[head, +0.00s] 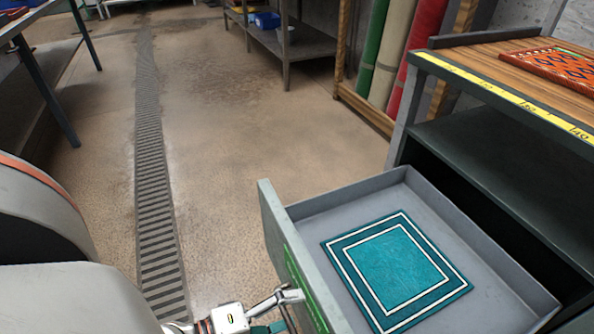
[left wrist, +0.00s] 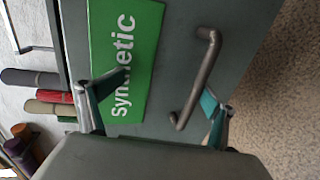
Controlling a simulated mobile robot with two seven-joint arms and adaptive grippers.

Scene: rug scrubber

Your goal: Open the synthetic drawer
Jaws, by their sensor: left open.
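The synthetic drawer (head: 345,204) stands pulled out of its cabinet in the head view, with a teal rug sample (head: 395,265) with white border lines lying flat inside. The left wrist view shows its grey front with a green "Synthetic" label (left wrist: 128,45) and a metal bar handle (left wrist: 196,82). My left gripper (head: 288,310) is at the drawer's outer front face, partly cut off by the bottom edge. In the left wrist view its fingers (left wrist: 160,103) are spread apart, with the handle between them. I cannot tell whether a finger touches the handle. My right gripper is not in view.
The wooden cabinet top (head: 470,52) has a yellow measuring strip and an orange patterned rug (head: 556,68). Rolled rugs (head: 397,45) stand behind it. A low shelf (head: 290,42) is at the back. The floor left of the drawer, with a drain grate (head: 155,200), is clear.

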